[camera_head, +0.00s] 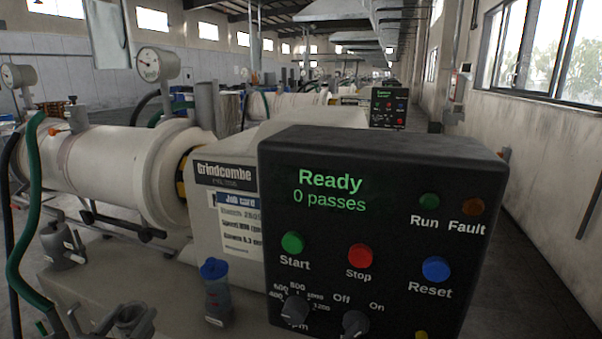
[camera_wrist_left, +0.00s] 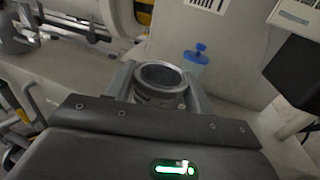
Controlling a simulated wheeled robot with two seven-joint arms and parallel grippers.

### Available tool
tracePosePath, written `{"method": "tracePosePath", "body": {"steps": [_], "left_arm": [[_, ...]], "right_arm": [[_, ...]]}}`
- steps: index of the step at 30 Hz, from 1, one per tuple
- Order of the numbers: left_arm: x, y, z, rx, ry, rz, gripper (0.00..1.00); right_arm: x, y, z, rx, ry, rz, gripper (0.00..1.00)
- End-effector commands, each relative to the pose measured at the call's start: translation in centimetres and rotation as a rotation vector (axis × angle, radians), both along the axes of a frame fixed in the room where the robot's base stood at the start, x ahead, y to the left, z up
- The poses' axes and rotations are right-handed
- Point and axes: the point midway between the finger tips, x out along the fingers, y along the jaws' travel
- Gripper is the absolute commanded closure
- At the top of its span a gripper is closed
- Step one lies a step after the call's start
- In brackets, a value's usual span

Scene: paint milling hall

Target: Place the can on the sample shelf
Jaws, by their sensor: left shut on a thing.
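My left gripper (camera_head: 132,318) is at the bottom left of the head view, partly cut off by the frame edge, in front of the mill. In the left wrist view its two fingers are shut on the can (camera_wrist_left: 160,82), one on each side. The can is grey metal with a dark round opening facing the camera; the fingers and palm hide its lower part. It is held near the mill's pale base. I cannot make out the sample shelf in either view. My right gripper is not in view.
A blue-capped bottle (camera_head: 216,292) stands on the mill base, right of my left gripper; it also shows in the left wrist view (camera_wrist_left: 195,62). A black control panel (camera_head: 380,225) reads "Ready, 0 passes". A green hose (camera_head: 27,215) hangs at left. An aisle runs along the right wall.

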Motion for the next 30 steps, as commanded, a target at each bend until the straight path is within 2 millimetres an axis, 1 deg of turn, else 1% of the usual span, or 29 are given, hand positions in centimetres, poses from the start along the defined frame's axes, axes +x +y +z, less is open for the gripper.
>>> {"method": "tracePosePath", "body": {"steps": [3,8,15,18,22,30], "left_arm": [[0.2,-2.0,-0.4,0.002,0.002,-0.076,0.73],[-0.1,-5.1,-1.6,0.001,0.005,-0.198,0.73],[-1.2,-10.0,-4.1,0.001,0.006,-0.389,0.73],[-1.8,-11.6,-5.2,0.0,0.006,-0.449,0.73],[-2.1,-12.3,-6.0,0.002,0.005,-0.476,0.73],[-2.1,-12.3,-6.1,0.005,0.004,-0.474,0.73]], "right_arm": [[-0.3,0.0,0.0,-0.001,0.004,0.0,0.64],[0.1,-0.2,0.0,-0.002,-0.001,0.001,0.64],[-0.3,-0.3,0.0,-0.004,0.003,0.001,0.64],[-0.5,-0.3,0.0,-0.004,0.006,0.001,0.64],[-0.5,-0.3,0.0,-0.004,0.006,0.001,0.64],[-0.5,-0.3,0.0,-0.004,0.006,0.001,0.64]]}}
